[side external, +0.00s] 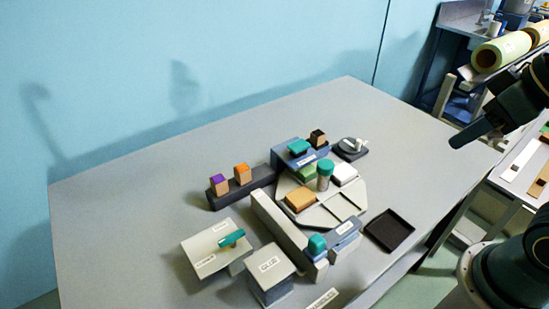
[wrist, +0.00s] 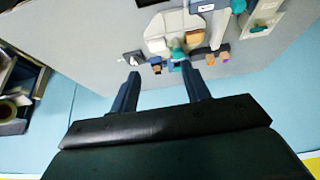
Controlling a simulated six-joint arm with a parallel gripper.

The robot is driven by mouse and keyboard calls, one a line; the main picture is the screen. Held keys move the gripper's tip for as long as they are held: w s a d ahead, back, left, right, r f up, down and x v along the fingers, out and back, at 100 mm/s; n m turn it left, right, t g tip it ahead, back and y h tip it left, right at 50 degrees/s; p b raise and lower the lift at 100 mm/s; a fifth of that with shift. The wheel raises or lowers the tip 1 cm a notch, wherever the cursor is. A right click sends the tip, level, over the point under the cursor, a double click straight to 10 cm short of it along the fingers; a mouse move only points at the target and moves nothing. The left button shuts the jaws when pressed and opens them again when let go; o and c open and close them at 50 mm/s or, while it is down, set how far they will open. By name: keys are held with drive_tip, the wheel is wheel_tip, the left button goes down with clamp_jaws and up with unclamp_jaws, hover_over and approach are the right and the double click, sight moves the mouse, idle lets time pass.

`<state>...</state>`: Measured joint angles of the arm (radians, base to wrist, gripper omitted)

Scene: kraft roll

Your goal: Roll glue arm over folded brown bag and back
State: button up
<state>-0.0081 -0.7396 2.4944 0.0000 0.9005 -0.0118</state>
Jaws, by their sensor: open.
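A tan-brown block (side external: 300,201), perhaps the folded bag, lies on a pale rounded plate (side external: 318,215); it also shows in the wrist view (wrist: 194,38). A long pale bar (side external: 280,222) with a teal knob (side external: 317,243) at its near end runs along the plate's left side. I cannot tell for sure that this bar is the glue arm. A teal-topped post (side external: 325,176) stands on the plate. My gripper (side external: 463,138) is open and empty, high at the right of the side view, apart from everything. Its two spread fingers show in the wrist view (wrist: 160,80).
A dark rack (side external: 240,190) with purple- and orange-topped blocks stands to the left. A pale box with a teal handle (side external: 231,238) and a labelled box (side external: 269,272) stand near the front. A black tray (side external: 390,231) lies at the right. The table's back is clear.

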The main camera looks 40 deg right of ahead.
drive_tip(key=w+n, duration=0.1)
drive_tip(key=n+g, duration=0.6)
drive_tip(key=n, duration=1.1)
hover_over(317, 239)
wheel_tip(317, 239, down, 9)
drive_tip(key=shift+r, duration=0.2)
wheel_tip(317, 239, down, 14)
drive_tip(key=shift+r, duration=0.1)
clamp_jaws()
